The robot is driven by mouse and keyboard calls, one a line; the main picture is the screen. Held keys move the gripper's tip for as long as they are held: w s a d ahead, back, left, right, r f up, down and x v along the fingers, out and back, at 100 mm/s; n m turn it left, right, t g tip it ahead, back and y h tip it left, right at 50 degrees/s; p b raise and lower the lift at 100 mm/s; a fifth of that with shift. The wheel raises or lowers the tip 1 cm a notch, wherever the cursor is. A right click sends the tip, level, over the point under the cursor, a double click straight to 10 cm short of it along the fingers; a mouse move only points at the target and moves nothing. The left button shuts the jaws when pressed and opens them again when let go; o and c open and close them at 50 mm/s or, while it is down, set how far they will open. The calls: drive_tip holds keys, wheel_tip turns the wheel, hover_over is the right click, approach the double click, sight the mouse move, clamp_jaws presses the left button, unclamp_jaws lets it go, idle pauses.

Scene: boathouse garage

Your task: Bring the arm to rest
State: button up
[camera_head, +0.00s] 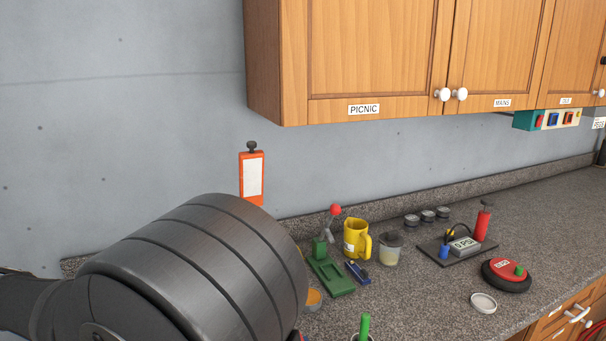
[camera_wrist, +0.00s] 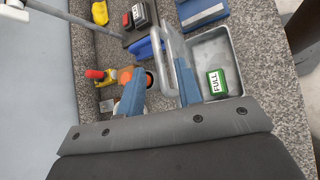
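My arm (camera_head: 190,275) fills the lower left of the head view, and its end is out of that picture. In the wrist view my gripper (camera_wrist: 160,86) shows two blue fingers standing well apart. I see nothing clamped between them. A green block marked FULL (camera_wrist: 216,83) lies in the tray. Whether a finger touches the panel cannot be told.
The worktop (camera_head: 420,290) holds a yellow mug (camera_head: 355,238), a green stand (camera_head: 330,278), a beaker (camera_head: 389,253), a pump board (camera_head: 463,258) and a red-topped disc (camera_head: 505,274). Wooden cupboards (camera_head: 370,50) hang above. The front middle of the worktop is mostly clear.

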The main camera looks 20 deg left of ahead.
drive_tip(key=shift+x, duration=2.35)
drive_tip(key=v, duration=1.7)
drive_tip(key=shift+r, duration=0.2)
drive_tip(key=shift+s+a, duration=0.1)
drive_tip(key=shift+x, duration=8.8)
drive_tip(key=shift+s+d, duration=0.4)
drive_tip(key=shift+s, duration=0.15)
